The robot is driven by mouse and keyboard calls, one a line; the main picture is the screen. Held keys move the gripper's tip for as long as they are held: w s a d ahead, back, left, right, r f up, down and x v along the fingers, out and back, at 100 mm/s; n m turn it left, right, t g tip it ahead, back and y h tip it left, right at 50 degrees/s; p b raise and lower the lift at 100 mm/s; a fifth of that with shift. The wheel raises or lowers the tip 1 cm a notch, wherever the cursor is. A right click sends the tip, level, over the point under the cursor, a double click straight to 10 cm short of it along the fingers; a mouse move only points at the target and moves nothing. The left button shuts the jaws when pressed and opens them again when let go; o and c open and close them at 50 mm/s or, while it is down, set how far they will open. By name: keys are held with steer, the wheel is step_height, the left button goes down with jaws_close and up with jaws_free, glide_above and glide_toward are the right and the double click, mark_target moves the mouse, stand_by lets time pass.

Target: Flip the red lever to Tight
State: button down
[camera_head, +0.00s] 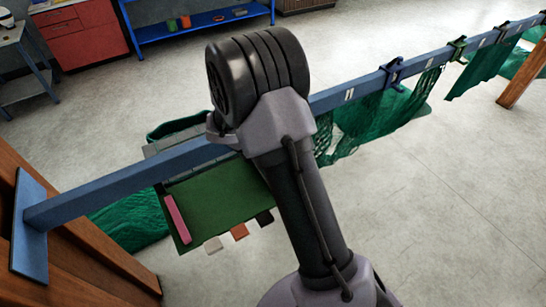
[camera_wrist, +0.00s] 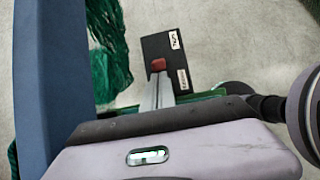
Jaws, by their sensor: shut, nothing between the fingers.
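The red lever (camera_wrist: 158,65) shows in the wrist view as a short red knob on a dark plate (camera_wrist: 153,45). White labels with black lettering sit on the plate: one beside its upper edge (camera_wrist: 174,40), the other lower (camera_wrist: 183,80). The lever's base is hidden, and I cannot tell which label it points to. My gripper (camera_wrist: 157,80) appears as two narrow pale fingers, shut together, with their tips just below the red knob. I cannot tell whether they touch it. In the head view my arm hides the lever and the gripper.
A blue rail (camera_head: 350,95) crosses the head view, with green nets (camera_head: 365,130) and clamps hanging along it. A green tray (camera_head: 212,195) with a pink bar (camera_head: 177,219) hangs below the rail. A wooden post (camera_head: 85,250) stands left.

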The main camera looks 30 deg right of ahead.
steer(key=d+r+y+p, duration=0.1)
steer(key=p, duration=0.3)
steer(key=r+y+p, duration=0.1)
steer(key=p, duration=0.3)
steer(key=shift+d+r+y, duration=0.35)
steer(key=shift+y, duration=0.05)
steer(key=d+y+p, duration=0.1)
steer(key=p, duration=0.3)
steer(key=shift+y, duration=0.3)
steer(key=shift+w+d+f+b, duration=0.15)
steer(key=shift+f+b, duration=0.15)
steer(key=shift+f, duration=0.25)
steer(key=shift+r, duration=0.1)
steer(key=shift+r+p, duration=0.6)
steer(key=shift+r, duration=0.15)
